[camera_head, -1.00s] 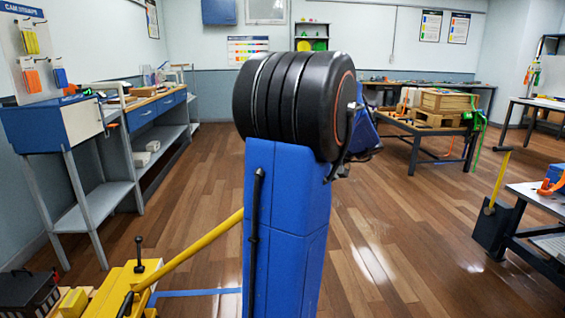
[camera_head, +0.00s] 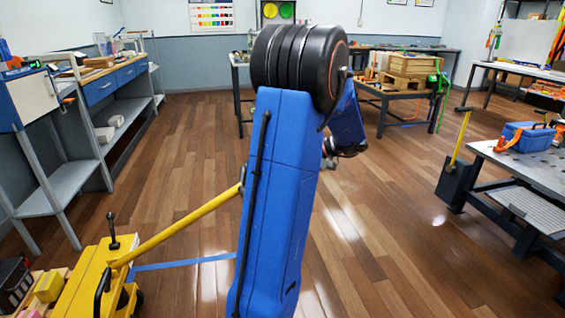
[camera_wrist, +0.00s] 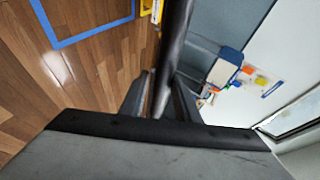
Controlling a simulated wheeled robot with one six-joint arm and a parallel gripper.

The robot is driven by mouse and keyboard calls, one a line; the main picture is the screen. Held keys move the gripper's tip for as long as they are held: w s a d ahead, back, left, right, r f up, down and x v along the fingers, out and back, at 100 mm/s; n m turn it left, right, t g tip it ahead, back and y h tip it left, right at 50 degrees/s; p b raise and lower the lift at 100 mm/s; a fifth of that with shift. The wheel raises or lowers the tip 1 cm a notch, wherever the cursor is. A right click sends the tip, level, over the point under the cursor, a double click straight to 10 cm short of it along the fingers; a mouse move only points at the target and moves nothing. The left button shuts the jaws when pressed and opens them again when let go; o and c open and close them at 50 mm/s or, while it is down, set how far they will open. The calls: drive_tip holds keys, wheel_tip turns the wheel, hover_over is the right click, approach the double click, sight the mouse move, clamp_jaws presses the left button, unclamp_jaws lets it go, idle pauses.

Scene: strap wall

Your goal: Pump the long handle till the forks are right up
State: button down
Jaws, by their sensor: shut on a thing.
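The yellow pallet truck (camera_head: 88,280) stands at the lower left in the head view, with a short black knobbed lever upright on it. Its long yellow handle (camera_head: 185,228) slants up to the right and passes behind my blue arm, which hides its far end. In the wrist view, my gripper (camera_wrist: 160,92) is shut on the dark bar of the handle (camera_wrist: 174,40), which runs between the two fingers. My gripper is hidden by my arm in the head view. The forks cannot be made out, so their height is unclear.
A black crate (camera_head: 14,285) and wooden pieces lie beside the truck's body. A workbench with shelves (camera_head: 70,185) lines the left wall.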

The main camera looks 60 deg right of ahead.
drive_tip(key=shift+a+f, duration=0.1)
drive_tip(key=shift+f, duration=0.45)
drive_tip(key=c, duration=1.5)
unclamp_jaws()
drive_tip(key=shift+c, duration=0.2)
drive_tip(key=shift+r, duration=0.2)
